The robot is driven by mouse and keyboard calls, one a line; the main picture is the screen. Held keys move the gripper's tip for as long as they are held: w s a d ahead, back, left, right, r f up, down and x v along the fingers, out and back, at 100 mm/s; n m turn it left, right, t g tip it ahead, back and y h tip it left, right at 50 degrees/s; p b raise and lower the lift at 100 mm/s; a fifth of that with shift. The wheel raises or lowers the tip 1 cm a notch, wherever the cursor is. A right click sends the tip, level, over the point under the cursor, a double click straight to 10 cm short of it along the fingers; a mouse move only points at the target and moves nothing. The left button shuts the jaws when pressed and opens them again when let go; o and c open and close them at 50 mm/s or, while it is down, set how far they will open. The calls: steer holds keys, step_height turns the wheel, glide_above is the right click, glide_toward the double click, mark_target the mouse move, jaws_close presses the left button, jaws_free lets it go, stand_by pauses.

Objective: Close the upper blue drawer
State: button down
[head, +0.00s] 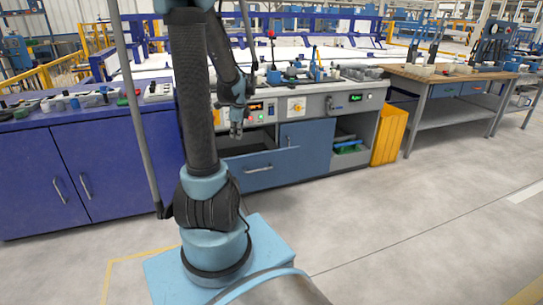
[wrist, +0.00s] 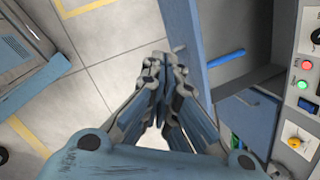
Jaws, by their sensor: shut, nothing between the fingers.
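The upper blue drawer (head: 262,172) is in the grey and blue cabinet left of the middle cabinet door in the head view. Its front stands out from the cabinet, so it is open. In the wrist view its front panel (wrist: 183,24) runs down the picture, with the open inside to its right. My gripper (head: 236,132) is in front of the cabinet, near and above the drawer front. In the wrist view my gripper (wrist: 160,66) has its fingers together and empty, just left of the panel by a handle. Contact cannot be told.
A blue bar (wrist: 226,58) lies inside the drawer. A blue door (head: 306,146) and an open shelf (head: 350,157) are to its right. A yellow-orange bin (head: 390,135) stands beside the cabinet. Dark blue cabinets (head: 85,165) are at the left. The floor in front is clear.

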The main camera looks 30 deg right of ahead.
mark_target(274, 155)
steer(key=s+d+f+m, duration=0.1)
steer(key=d+f+m, duration=0.45)
steer(key=d, duration=0.55)
steer(key=d+f+m, duration=0.5)
steer(key=d+m, duration=0.2)
steer(key=d, duration=0.3)
steer(key=shift+n+t+h, duration=0.25)
steer(key=shift+t+h, duration=0.05)
steer(key=shift+h, duration=0.1)
steer(key=shift+w+d+f, duration=0.35)
steer(key=shift+w+f, duration=0.85)
steer(key=shift+f, duration=0.4)
steer(key=shift+w+d+f, duration=0.4)
steer(key=shift+w+f, duration=0.8)
steer(key=shift+f, duration=0.35)
steer(key=shift+w+d+f, duration=0.35)
steer(key=shift+w+f, duration=0.85)
steer(key=shift+f, duration=0.4)
